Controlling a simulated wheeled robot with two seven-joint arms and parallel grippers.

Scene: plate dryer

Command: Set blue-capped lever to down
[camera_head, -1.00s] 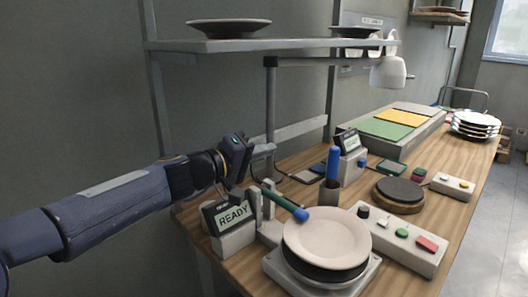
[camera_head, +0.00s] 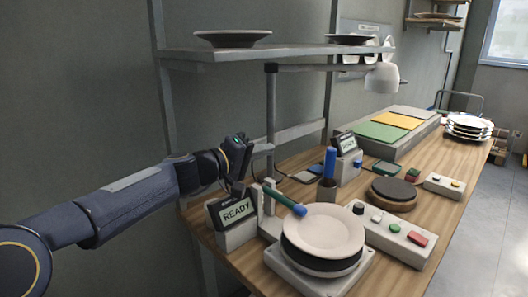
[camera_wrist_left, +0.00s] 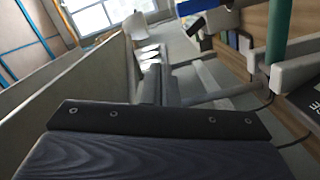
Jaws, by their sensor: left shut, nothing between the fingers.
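The lever is a teal rod (camera_head: 281,197) with a blue cap (camera_head: 299,210). It slopes down to the right from a grey bracket (camera_head: 259,203), and its capped end is beside the rim of a cream plate (camera_head: 323,231). My left gripper (camera_head: 264,149) is shut and empty, above and behind the bracket, apart from the lever. In the left wrist view, a teal rod (camera_wrist_left: 278,32) stands at the upper right, beside the gripper's side of the picture. My right gripper is out of view.
The cream plate sits on a dark plate on a grey base. A READY display (camera_head: 236,211) stands left of the bracket. A blue-handled tool (camera_head: 330,162) stands upright in a holder behind. A button box (camera_head: 393,234) is at right. A shelf (camera_head: 260,53) overhangs the back.

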